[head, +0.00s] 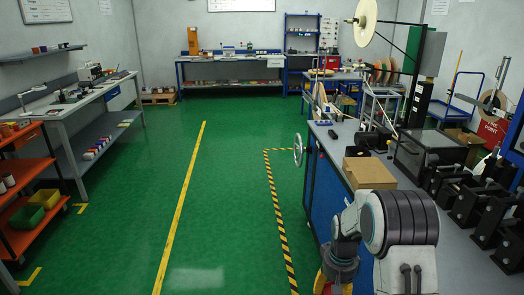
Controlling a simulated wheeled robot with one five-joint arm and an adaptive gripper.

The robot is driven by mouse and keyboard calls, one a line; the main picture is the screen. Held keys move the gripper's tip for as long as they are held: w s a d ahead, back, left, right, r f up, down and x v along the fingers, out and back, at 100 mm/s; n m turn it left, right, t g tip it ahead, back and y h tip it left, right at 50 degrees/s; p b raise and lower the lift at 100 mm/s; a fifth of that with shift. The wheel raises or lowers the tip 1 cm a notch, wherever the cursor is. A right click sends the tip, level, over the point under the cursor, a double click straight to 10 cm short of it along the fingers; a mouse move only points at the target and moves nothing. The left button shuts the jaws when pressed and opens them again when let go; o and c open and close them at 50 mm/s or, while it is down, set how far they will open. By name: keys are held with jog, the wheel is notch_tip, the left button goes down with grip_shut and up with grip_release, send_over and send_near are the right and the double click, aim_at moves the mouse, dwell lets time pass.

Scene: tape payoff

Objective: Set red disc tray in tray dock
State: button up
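I cannot make out a red disc tray or a tray dock in the head view. Links of my own arm fill the lower right and cover part of the near bench. My gripper does not show.
A machine bench (325,205) stands at right, bearing a brown box (369,173) and several black units (470,200). A handwheel (298,150) sticks out on its left. A workbench (75,110) and orange shelf (40,190) stand at left. The green floor (225,190) between is clear.

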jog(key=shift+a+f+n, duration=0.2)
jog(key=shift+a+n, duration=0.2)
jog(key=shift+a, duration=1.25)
